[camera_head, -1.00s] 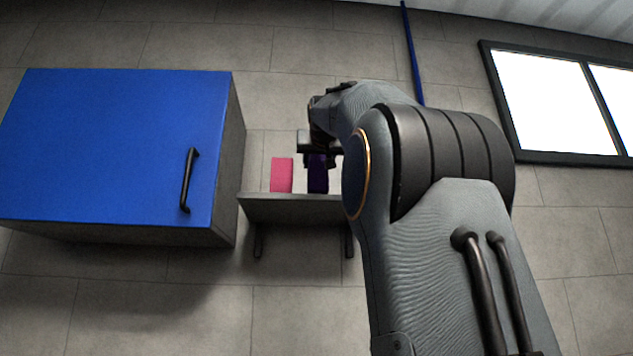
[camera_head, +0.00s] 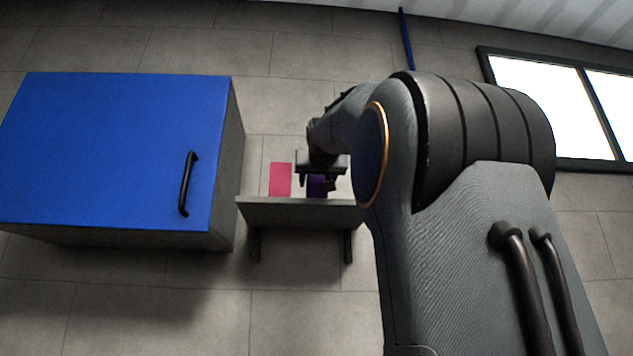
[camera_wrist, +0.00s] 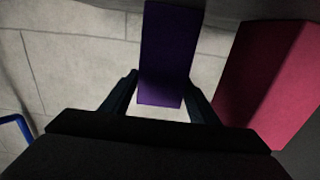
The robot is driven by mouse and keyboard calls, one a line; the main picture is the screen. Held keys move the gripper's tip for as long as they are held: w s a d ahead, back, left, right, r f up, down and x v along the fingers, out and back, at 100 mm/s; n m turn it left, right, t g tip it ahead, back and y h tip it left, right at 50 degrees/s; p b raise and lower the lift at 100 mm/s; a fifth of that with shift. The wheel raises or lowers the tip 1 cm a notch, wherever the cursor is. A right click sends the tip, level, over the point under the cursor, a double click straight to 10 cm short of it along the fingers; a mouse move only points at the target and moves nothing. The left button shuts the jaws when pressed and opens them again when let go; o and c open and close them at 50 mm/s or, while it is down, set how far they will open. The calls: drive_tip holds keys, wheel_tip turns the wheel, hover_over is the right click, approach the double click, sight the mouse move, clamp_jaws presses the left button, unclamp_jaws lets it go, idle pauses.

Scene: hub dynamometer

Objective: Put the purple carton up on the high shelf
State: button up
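The purple carton (camera_head: 317,186) stands upright on the grey wall shelf (camera_head: 290,212), to the right of a pink carton (camera_head: 280,180). My gripper (camera_head: 318,182) is at the purple carton from above and hides its upper part in the head view. In the wrist view the purple carton (camera_wrist: 168,55) lies between the two fingers of my gripper (camera_wrist: 162,85). The fingers are apart, with a narrow gap visible beside the carton. The pink carton (camera_wrist: 268,75) is close by on the right there, near the right finger.
A window (camera_head: 550,100) is at the upper right. My arm hides the shelf's right end.

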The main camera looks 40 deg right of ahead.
drive_tip(key=shift+o, duration=0.3)
drive_tip(key=shift+r, duration=0.2)
drive_tip(key=b+v, duration=0.4)
drive_tip(key=v, duration=0.8)
drive_tip(key=shift+f+b, duration=0.1)
drive_tip(key=shift+b, duration=0.3)
